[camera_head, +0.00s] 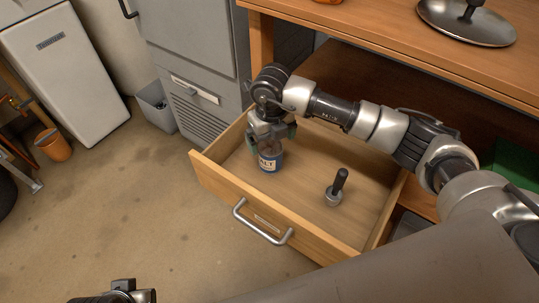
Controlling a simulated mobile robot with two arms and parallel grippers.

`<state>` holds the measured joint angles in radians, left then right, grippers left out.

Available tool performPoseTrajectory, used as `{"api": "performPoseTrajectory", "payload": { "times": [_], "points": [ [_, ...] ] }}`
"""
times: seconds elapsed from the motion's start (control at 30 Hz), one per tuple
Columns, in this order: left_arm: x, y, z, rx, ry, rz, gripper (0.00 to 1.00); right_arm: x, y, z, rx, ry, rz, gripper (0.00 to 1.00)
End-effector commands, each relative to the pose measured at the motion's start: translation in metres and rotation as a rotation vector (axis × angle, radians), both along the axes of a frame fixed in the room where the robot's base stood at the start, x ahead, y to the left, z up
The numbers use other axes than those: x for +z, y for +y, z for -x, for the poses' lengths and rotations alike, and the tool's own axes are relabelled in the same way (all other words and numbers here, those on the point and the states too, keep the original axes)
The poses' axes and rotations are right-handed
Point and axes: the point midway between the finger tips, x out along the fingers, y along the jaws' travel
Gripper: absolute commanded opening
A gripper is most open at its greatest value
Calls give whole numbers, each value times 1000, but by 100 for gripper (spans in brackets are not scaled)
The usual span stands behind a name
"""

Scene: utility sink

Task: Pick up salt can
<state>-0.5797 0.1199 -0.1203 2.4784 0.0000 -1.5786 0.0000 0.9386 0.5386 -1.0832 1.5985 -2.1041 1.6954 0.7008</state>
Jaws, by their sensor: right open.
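The salt can (270,161), with a blue and white label, stands upright in the open wooden drawer (228,192), towards its left side. My right gripper (271,142) points down directly over the can, with its fingers apart around the can's upper part. Its fingers hide the can's top, and I cannot tell whether they touch it. A dark part of my left arm's end shows at the bottom left edge; its fingers cannot be made out.
A small metal tool with a black handle (337,188) stands in the drawer, right of the can. The wooden workbench (400,55) overhangs the drawer's back. A grey cabinet (192,60) stands to the left. The floor in front is clear.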

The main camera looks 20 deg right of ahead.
Motion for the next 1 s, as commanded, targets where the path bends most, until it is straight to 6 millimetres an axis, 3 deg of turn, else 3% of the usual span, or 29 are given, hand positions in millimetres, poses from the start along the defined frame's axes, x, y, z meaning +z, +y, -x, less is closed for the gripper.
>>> {"api": "performPoseTrajectory", "payload": {
  "times": [0.17, 0.4, 0.67, 1.0],
  "points": [
    [-3, 0, 0, 0, 0, 0, 39, -14, 0, 2, 0, 3, 0, 97],
    [-12, 0, 0, 0, 0, 0, 39, -49, 1, 3, 1, 2, -1, 97],
    [-11, 0, 0, 0, 0, -1, 39, -53, 1, 3, 1, 0, -1, 97],
    [-11, 0, 0, 0, 0, 0, 39, -52, 1, 3, 0, 0, 0, 45]
  ]
}}
